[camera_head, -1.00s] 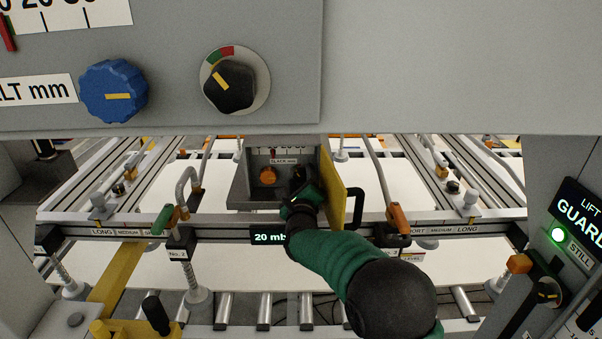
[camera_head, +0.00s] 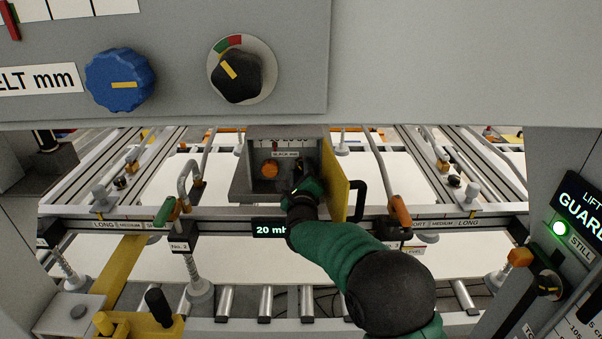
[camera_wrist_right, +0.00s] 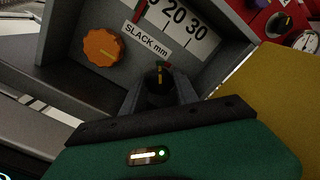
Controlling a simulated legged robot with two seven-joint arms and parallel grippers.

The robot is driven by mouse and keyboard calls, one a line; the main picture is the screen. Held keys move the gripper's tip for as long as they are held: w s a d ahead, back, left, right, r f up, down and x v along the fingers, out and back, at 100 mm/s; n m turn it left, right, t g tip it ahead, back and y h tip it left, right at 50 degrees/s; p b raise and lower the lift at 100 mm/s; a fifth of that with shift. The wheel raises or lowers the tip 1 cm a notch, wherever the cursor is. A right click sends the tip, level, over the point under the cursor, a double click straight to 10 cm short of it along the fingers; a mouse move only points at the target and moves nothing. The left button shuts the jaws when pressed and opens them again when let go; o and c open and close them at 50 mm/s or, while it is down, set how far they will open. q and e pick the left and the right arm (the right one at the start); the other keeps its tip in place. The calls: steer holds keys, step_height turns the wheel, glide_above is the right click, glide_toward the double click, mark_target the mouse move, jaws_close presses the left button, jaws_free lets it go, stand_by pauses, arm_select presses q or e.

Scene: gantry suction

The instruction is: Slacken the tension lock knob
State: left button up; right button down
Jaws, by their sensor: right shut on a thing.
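A grey recessed box (camera_head: 245,160) hangs behind the front panel, with its yellow door (camera_head: 338,185) swung open at the right. Inside are an orange knob (camera_head: 269,169) and a "SLACK mm" scale, both also plain in the right wrist view (camera_wrist_right: 102,47). My right gripper (camera_head: 303,178) reaches into the box. In the right wrist view it is shut on a small black knob (camera_wrist_right: 159,82) with a yellow pointer line, right of and below the orange knob. No label on the black knob can be read, and the fingers hide its sides. My left gripper is not in view.
The large front panel overhead carries a blue knob (camera_head: 119,80) and a black knob on a red-green dial (camera_head: 240,70). The open door with its black handle (camera_head: 359,193) stands close right of my wrist. Rails with suction cups and hoses surround the box.

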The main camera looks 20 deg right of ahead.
steer(key=shift+f+n+b, duration=0.45)
steer(key=shift+n+b, duration=0.35)
steer(key=shift+b, duration=0.1)
steer(key=shift+n+b, duration=0.6)
steer(key=shift+n, duration=0.1)
steer(key=shift+a+n+b, duration=0.1)
steer(key=shift+n+b, duration=0.5)
steer(key=shift+n, duration=0.4)
steer(key=shift+n+b, duration=0.35)
steer(key=shift+n, duration=0.65)
steer(key=c, duration=1.1)
jaws_free()
steer(key=shift+o, duration=0.8)
steer(key=shift+r, duration=0.15)
steer(key=shift+r, duration=0.1)
